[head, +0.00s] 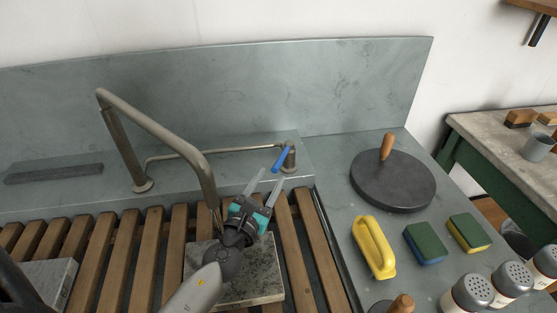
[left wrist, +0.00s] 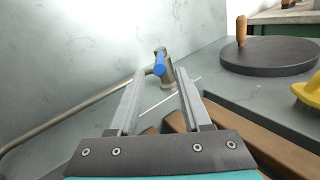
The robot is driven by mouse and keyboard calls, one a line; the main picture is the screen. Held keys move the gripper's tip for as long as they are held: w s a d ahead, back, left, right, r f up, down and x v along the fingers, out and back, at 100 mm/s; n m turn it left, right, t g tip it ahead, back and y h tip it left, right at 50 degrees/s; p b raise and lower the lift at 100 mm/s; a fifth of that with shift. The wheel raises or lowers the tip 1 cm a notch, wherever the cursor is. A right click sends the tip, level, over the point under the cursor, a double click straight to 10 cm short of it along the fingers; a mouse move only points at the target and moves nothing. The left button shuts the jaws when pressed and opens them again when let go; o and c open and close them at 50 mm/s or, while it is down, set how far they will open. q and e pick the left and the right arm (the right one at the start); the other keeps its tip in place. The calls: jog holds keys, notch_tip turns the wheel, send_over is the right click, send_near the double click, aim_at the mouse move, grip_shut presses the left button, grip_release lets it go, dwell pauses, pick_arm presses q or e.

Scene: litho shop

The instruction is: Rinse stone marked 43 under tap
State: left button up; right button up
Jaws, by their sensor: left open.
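A speckled grey-green stone slab (head: 262,281) lies on the wooden slats below the tap spout, partly hidden by my left arm; no number is legible on it. A second grey stone (head: 48,280) lies on the slats at the lower left, partly cut off. The tap (head: 155,125) is a bent metal pipe with a blue lever (head: 281,159). The blue lever also shows ahead in the left wrist view (left wrist: 160,63). My left gripper (head: 268,188) is open and empty, its fingers pointing at the lever, short of it. My right gripper is not in view.
Wooden slats (head: 151,240) span the sink. On the right counter are a dark round disc with a wooden knob (head: 392,190), a yellow-handled brush (head: 373,247), two sponges (head: 426,243) and several shakers (head: 472,291). A dark bar (head: 54,172) lies on the back ledge.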

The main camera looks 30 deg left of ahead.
aim_at(278, 161)
pick_arm(q)
jog(key=w, duration=0.6)
jog(key=shift+w+a, duration=0.2)
jog(key=shift+a, duration=0.1)
jog(key=shift+c, duration=0.3)
grip_shut()
dwell(0.9)
